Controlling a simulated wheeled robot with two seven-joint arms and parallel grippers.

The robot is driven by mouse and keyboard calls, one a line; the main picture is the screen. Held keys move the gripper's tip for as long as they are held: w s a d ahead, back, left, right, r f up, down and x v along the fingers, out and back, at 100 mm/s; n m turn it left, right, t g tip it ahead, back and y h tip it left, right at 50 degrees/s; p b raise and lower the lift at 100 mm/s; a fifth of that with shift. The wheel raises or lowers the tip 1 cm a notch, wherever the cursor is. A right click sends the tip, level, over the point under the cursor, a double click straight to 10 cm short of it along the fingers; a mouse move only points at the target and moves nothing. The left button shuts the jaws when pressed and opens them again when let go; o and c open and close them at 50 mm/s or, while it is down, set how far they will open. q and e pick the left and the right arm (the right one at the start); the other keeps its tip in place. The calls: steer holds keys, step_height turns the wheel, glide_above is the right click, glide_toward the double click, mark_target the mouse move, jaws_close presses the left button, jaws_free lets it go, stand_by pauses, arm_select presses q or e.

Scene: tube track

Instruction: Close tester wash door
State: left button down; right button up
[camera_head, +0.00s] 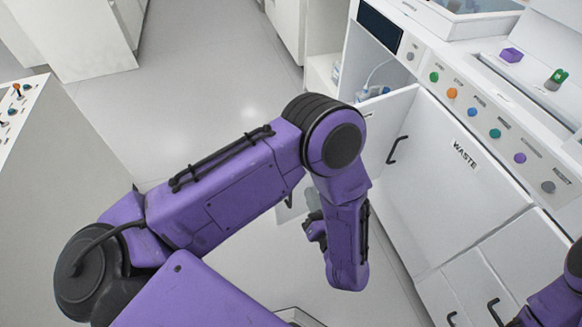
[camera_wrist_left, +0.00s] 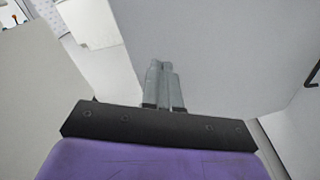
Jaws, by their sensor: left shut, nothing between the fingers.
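The white tester stands at the right in the head view. An unlabelled door panel (camera_head: 385,112) stands open at its left end, with shelves and small items behind it. I take it for the wash door, but its label does not show. My left arm hides much of this panel. My left gripper (camera_head: 313,205) is partly hidden by its own wrist and is low beside the panel. In the left wrist view, its grey fingers (camera_wrist_left: 162,82) are shut and empty before a broad pale panel (camera_wrist_left: 215,50). I cannot tell whether they touch.
The closed WASTE door (camera_head: 480,190) is right of the open panel, below coloured buttons (camera_head: 452,93). A grey counter (camera_head: 40,150) stands at the left. Open floor (camera_head: 210,80) lies behind my left arm. My right arm (camera_head: 560,295) shows at the lower right corner.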

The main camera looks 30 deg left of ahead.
arm_select(q)
steer(key=w+a+n, duration=0.1)
steer(key=a+n, duration=0.1)
steer(key=a, duration=0.1)
steer(key=w+a+r+n+g+y+p, duration=0.1)
steer(key=w+a+n, duration=0.1)
steer(key=a, duration=0.1)
steer(key=w+a+n+p, duration=0.1)
steer(key=w+a+n, duration=0.1)
steer(key=a, duration=0.1)
steer(key=shift+w+a+r+g+y, duration=0.1)
steer(key=shift+a+r+g+y, duration=0.15)
steer(key=shift+g+y, duration=0.15)
steer(key=shift+w+a+f, duration=0.1)
steer(key=shift+w+a, duration=0.05)
steer(key=shift+a, duration=0.2)
